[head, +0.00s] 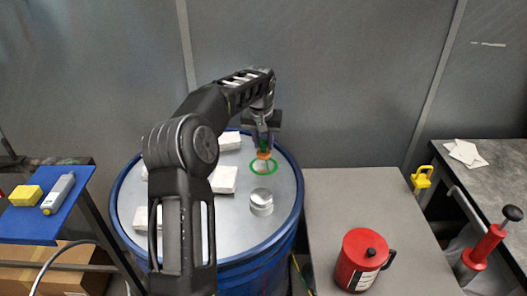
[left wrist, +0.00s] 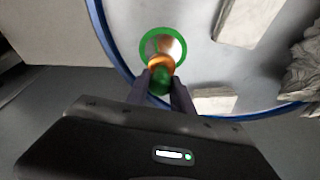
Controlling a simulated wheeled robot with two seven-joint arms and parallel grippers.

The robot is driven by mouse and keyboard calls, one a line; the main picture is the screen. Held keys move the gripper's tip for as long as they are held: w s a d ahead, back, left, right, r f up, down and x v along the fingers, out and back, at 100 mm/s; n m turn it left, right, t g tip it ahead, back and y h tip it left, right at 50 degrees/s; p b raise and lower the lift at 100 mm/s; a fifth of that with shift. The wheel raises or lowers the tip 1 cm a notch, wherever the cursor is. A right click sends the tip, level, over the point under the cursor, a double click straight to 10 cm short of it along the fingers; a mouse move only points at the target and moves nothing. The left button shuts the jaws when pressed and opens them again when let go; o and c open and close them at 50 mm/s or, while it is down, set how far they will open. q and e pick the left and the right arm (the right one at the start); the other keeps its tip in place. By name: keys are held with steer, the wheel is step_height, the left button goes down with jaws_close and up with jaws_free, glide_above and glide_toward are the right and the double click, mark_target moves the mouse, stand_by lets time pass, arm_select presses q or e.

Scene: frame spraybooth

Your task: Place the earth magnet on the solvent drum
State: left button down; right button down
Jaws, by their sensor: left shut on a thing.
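The solvent drum (head: 233,228) is a blue barrel with a grey metal lid, left of centre in the head view; its lid also shows in the left wrist view (left wrist: 200,45). A green ring (head: 281,163) marks a shiny patch near the lid's right back edge. My left gripper (head: 264,150) is shut on a small orange and green piece, which looks to be the earth magnet (left wrist: 160,62). The magnet is over or at the ring's patch; I cannot tell whether it touches the lid. My right gripper is out of view.
Several pale blocks (head: 223,180) and a silver cap (head: 261,202) are on the lid. A red can (head: 362,262) stands on the grey surface at right. A blue shelf (head: 28,224) at left holds a yellow block and a grey tube. A dark bench (head: 500,185) is far right.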

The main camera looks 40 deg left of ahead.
mark_target(264, 149)
arm_select(q)
step_height(264, 149, down, 3)
steer(key=shift+f+p, duration=0.1)
steer(key=shift+p, duration=0.3)
steer(key=shift+f, duration=0.2)
steer(key=shift+f, duration=0.15)
steer(key=c, duration=1.1)
jaws_free()
